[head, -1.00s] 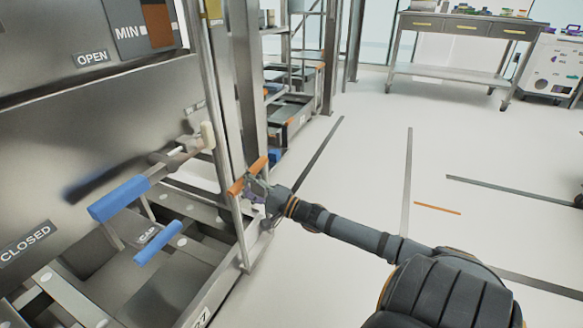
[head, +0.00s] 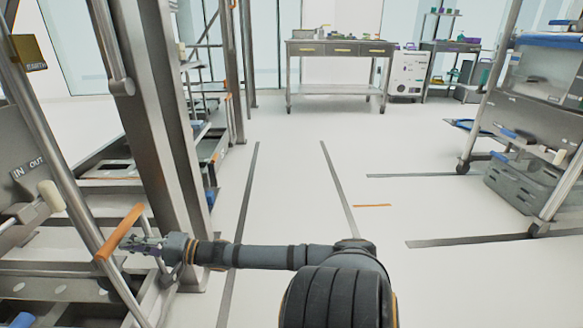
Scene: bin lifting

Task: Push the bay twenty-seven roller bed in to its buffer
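The low metal bed (head: 50,268) with grey slats lies at the lower left, partly cut off by the frame edge. I cannot read a bay number on it now. An orange handle (head: 125,224) stands at its right side, by a slanting metal bar. My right gripper (head: 135,244) is at this handle, its fingers pointing left and reaching its lower part. I cannot tell whether the fingers close around the handle or only touch it. My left gripper is not in view.
A thick metal post (head: 160,130) stands just beyond my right gripper. More racks continue behind it. A wheeled rack (head: 500,120) stands at the right, and a workbench (head: 335,50) at the back. The white floor between is clear, with dark strips.

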